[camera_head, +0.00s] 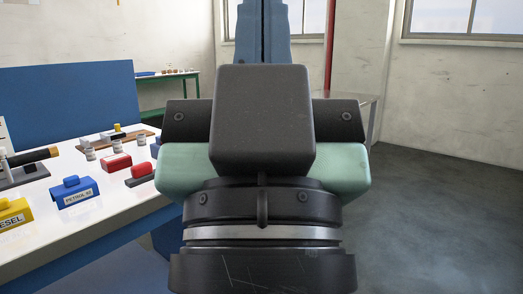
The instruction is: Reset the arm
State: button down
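My arm fills the middle of the view, seen from behind. Its end, with a dark block, dark side pieces and pale green parts, is my gripper (263,120).
The white-topped table (100,222) at left carries a yellow block (14,215), a blue labelled block (74,192), red blocks (117,163) and small jars. A blue panel (70,100) stands behind. A green-legged bench (170,88) is farther back. Floor at right (440,220) is clear.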

notch_tip(320, 180, up, 31)
jog(key=p, duration=2.9)
jog(key=shift+r, duration=0.2)
jog(key=shift+a, duration=0.1)
